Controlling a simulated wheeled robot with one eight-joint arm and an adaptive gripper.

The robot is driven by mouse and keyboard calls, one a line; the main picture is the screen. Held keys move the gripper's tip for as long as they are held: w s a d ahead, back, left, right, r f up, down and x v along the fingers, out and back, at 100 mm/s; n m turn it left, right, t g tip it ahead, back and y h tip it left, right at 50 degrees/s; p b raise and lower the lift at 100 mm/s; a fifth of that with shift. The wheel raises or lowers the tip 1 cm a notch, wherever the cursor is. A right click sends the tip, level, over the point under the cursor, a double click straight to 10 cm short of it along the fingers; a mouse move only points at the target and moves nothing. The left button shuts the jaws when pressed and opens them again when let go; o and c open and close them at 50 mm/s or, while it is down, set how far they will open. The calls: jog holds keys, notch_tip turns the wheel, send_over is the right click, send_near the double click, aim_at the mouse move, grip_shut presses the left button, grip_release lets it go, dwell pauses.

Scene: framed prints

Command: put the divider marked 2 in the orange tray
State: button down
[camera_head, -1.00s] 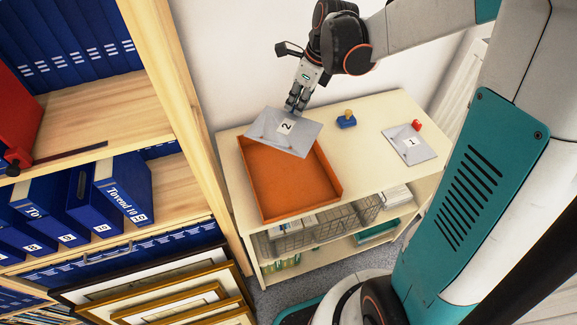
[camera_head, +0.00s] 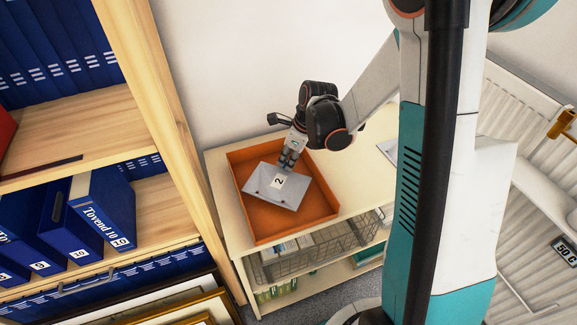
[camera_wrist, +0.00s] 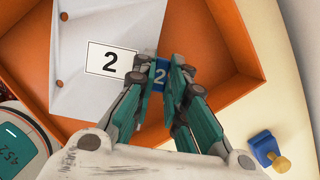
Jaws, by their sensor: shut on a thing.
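The grey divider marked 2 (camera_head: 271,192) is over the orange tray (camera_head: 262,229), within its walls in the head view. I cannot tell whether it touches the tray floor. In the wrist view the divider (camera_wrist: 90,25) shows its white label, and a blue tab with a 2 sits between the fingers. My gripper (camera_head: 287,163) is shut on the divider at its upper right edge; it also shows in the wrist view (camera_wrist: 160,88). The tray (camera_wrist: 222,45) spreads around the divider there.
The tray stands on a cream cabinet (camera_head: 345,180). A blue stamp with a yellow knob (camera_wrist: 270,152) lies beside the tray. Another grey divider (camera_head: 389,150) is partly hidden by my arm. A wooden shelf with blue binders (camera_head: 104,210) stands close on the left.

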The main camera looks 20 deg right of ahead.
jog(key=shift+f+b, duration=0.3)
jog(key=shift+f, duration=0.9)
jog(key=shift+f, duration=0.15)
jog(key=c, duration=1.6)
grip_release()
jog(key=p+v, duration=0.4)
jog(key=v, duration=0.8)
